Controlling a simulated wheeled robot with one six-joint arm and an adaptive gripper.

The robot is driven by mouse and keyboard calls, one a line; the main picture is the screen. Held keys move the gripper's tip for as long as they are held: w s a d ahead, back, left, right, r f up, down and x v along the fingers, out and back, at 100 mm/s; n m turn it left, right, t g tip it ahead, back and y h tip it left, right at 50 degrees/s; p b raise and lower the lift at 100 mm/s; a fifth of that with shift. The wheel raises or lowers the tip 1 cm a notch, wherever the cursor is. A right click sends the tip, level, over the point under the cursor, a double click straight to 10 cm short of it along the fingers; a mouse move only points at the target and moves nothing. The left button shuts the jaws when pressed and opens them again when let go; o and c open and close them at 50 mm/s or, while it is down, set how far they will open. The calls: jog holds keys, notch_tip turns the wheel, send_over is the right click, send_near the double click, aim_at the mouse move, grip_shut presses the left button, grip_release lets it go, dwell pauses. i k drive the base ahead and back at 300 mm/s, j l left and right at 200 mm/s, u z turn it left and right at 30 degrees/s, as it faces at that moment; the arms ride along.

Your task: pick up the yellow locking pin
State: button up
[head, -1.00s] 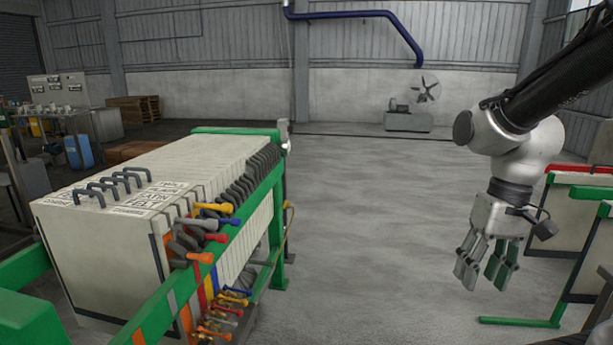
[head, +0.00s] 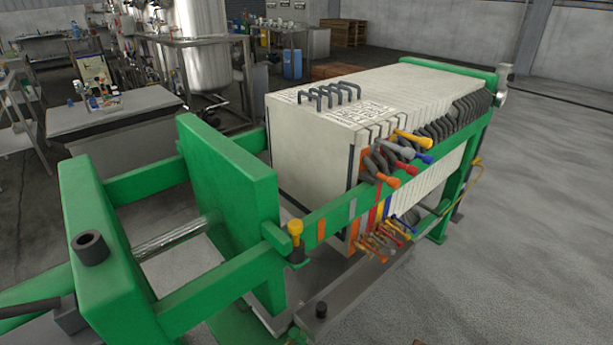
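A yellow-topped pin (head: 295,229), which looks like the locking pin, stands upright at the front side rail of the green press frame. Its yellow head and short stem show, and a dark collar sits below them. A green block stands right beside it and its lower part cannot be made out. My gripper is not in view now.
The green press frame (head: 231,190) has a thick upright plate and an end block (head: 105,235) at left. White filter plates (head: 310,140) fill its far part. Coloured valve handles (head: 412,139) stick out along the near side. Grey floor (head: 545,220) is clear at right.

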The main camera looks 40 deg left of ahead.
aim_at(294, 225)
jog(key=u, duration=1.45)
